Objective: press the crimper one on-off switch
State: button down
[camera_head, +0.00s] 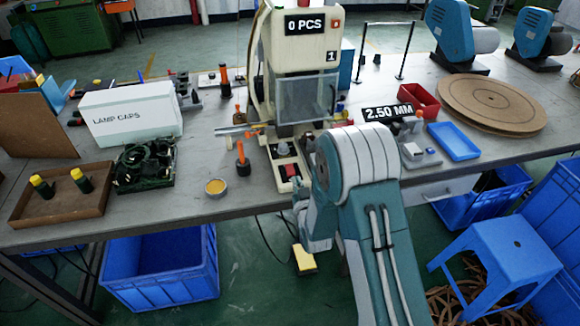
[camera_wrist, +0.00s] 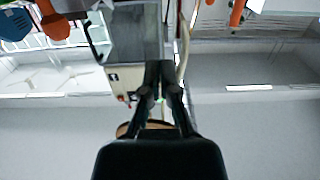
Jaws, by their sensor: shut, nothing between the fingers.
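Crimper one (camera_head: 304,55) stands on the bench at the top middle in the head view, with a "0 PCS" sign and a "1" plate. A small red button (camera_head: 335,24) sits at its upper right, and a red switch-like part (camera_head: 291,171) on its base. I cannot tell which is the on-off switch. In the wrist view, which looks upside down, the crimper's pale panel (camera_wrist: 127,78) is left of my gripper (camera_wrist: 160,68). My gripper is shut and empty, with no clear contact. In the head view my arm hides it.
A blue stool (camera_head: 497,245) stands on the floor.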

jog(key=w, duration=0.1)
send_over(290, 170)
jog(key=s, duration=0.2)
jog(key=shift+w+d+f, duration=0.15)
jog(key=shift+w+f, duration=0.05)
jog(key=shift+w, duration=0.05)
jog(key=shift+w+f, duration=0.2)
jog(key=shift+f, duration=0.4)
jog(key=shift+w+f, duration=0.2)
jog(key=shift+f, duration=0.35)
jog(key=shift+w+f, duration=0.2)
jog(key=shift+f, duration=0.55)
jog(key=shift+w+f+g, duration=0.15)
jog(key=shift+f+g, duration=0.2)
jog(key=shift+g, duration=0.35)
jog(key=r, duration=0.4)
jog(key=shift+w+a+r, duration=0.1)
jog(key=shift+w+a, duration=0.15)
jog(key=shift+w, duration=0.05)
jog(key=s+d+r, duration=0.2)
jog(key=s+r, duration=0.1)
jog(key=s, duration=0.5)
jog(key=shift+s+d+r, duration=0.2)
jog(key=shift+s+r, duration=0.1)
jog(key=shift+r, duration=0.05)
